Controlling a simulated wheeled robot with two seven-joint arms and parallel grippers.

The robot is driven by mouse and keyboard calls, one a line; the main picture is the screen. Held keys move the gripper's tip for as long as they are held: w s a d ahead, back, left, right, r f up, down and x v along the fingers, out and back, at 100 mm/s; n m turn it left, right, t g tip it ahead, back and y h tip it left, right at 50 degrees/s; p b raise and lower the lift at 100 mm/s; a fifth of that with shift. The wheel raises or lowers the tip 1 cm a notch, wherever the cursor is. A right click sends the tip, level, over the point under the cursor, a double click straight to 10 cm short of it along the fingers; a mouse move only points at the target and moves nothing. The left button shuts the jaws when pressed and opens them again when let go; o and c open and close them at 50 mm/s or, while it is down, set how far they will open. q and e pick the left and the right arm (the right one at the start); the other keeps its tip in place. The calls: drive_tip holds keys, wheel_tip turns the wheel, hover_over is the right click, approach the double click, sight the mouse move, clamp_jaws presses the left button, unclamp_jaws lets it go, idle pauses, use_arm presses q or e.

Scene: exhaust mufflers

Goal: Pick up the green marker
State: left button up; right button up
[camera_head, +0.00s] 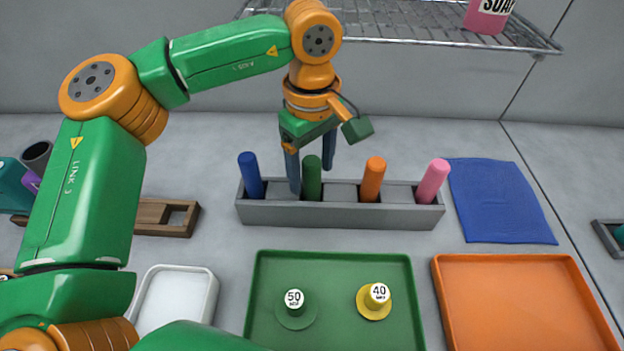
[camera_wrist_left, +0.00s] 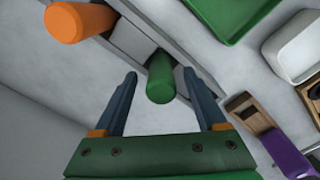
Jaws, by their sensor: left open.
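The green marker (camera_head: 312,178) stands upright in a slot of the grey holder (camera_head: 340,215), between the blue marker (camera_head: 250,175) and the orange marker (camera_head: 373,180). A pink marker (camera_head: 433,181) stands at the right end. My left gripper (camera_head: 311,172) is open, its blue fingers pointing down on either side of the green marker. In the left wrist view the green marker (camera_wrist_left: 160,80) shows between and just beyond the fingertips (camera_wrist_left: 161,82), with gaps on both sides. The orange marker (camera_wrist_left: 80,22) is outside the fingers. My right gripper is not in view.
A green tray (camera_head: 262,300) with two labelled weights and an orange tray (camera_head: 510,262) lie in front of the holder. A blue cloth (camera_head: 500,200) lies to the right. A wire shelf (camera_head: 420,25) with a pink soap bottle (camera_head: 487,15) hangs above at the back.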

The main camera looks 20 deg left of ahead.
use_arm(q)
drive_tip(key=shift+s+r, duration=0.1)
drive_tip(key=shift+s, duration=0.05)
drive_tip(key=c, duration=0.7)
clamp_jaws()
